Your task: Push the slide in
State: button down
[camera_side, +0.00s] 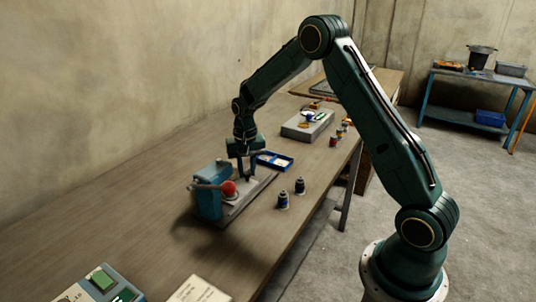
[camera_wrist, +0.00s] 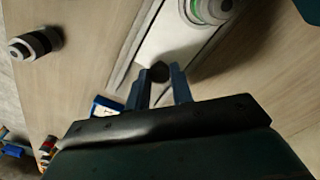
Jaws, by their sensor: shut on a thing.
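The blue device (camera_side: 208,204) with a red ball-shaped part (camera_side: 228,188) stands at the left end of a flat base (camera_side: 246,198) on the bench. In the wrist view a pale flat strip (camera_wrist: 166,38) shows, with a dark round knob (camera_wrist: 159,70) at its near end. My gripper (camera_side: 246,176) points down over the base, right of the red part. In the wrist view its two blue fingers (camera_wrist: 160,78) are shut on the dark knob. The fingers hide part of it. How far the slide is in cannot be told.
A blue tray (camera_side: 273,161) lies close behind my gripper. Two small dark bottles (camera_side: 291,192) stand to the right; one dark cylinder shows in the wrist view (camera_wrist: 35,44). A grey box (camera_side: 307,124) is farther back. A green-buttoned panel (camera_side: 100,284) and card (camera_side: 199,290) are in front.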

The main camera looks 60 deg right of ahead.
jog(key=c, duration=1.2)
grip_release()
jog(key=shift+r, duration=0.1)
notch_tip(320, 180, up, 14)
jog(key=shift+f, duration=0.2)
